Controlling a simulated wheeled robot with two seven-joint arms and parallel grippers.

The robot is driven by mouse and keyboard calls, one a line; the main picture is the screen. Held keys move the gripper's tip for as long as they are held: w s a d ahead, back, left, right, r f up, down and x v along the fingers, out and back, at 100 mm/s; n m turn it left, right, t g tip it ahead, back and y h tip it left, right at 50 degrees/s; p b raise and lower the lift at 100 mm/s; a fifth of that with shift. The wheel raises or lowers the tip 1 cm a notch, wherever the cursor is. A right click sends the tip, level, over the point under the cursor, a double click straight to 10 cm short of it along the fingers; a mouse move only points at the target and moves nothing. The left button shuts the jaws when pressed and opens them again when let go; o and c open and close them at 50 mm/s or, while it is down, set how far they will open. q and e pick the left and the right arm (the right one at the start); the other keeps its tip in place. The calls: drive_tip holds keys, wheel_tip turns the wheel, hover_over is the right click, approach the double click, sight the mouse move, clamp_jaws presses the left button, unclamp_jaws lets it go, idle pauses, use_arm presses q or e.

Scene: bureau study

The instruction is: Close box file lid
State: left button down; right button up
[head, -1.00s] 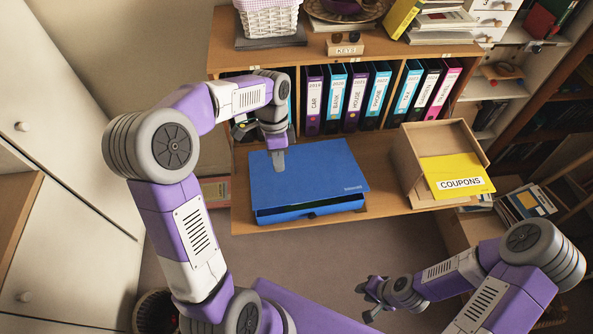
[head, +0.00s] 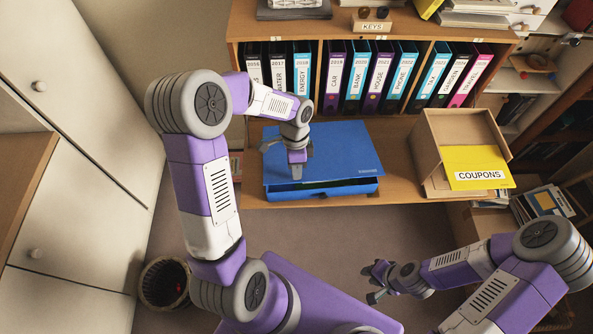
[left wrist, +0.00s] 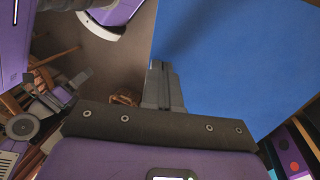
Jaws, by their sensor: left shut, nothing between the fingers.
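The blue box file (head: 345,188) lies on the wooden desk shelf below the row of binders. Its blue lid (head: 345,150) is nearly down, with a dark gap showing along the front edge. My left gripper (head: 296,172) is shut and empty, with its fingertips over the front left part of the lid. In the left wrist view the shut fingers (left wrist: 163,85) show at the edge of the blue lid (left wrist: 235,60); I cannot tell whether they touch it. My right gripper (head: 374,282) is held low at the right, away from the box file, with its fingers apart.
An open cardboard box (head: 432,150) with a yellow COUPONS panel (head: 475,160) stands right of the box file. Several binders (head: 375,80) stand in the shelf behind. A waste basket (head: 165,283) is on the floor at lower left.

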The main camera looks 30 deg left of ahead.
use_arm(q)
drive_tip(key=shift+f, duration=0.25)
drive_tip(key=shift+b+x, duration=1.15)
drive_tip(key=shift+x, duration=0.65)
drive_tip(key=shift+s+d+r, duration=0.1)
drive_tip(key=shift+r, duration=0.15)
drive_tip(key=shift+r+p, duration=0.3)
drive_tip(key=shift+p, duration=0.2)
drive_tip(key=p+v, duration=0.3)
drive_tip(key=shift+s+d+r, duration=0.1)
drive_tip(key=shift+s+r, duration=0.05)
drive_tip(key=shift+r, duration=0.25)
drive_tip(key=s+d+p+v, duration=0.1)
drive_tip(key=v, duration=0.8)
drive_tip(key=shift+a+r, duration=0.2)
drive_tip(key=shift+r, duration=0.1)
drive_tip(key=shift+w, duration=0.1)
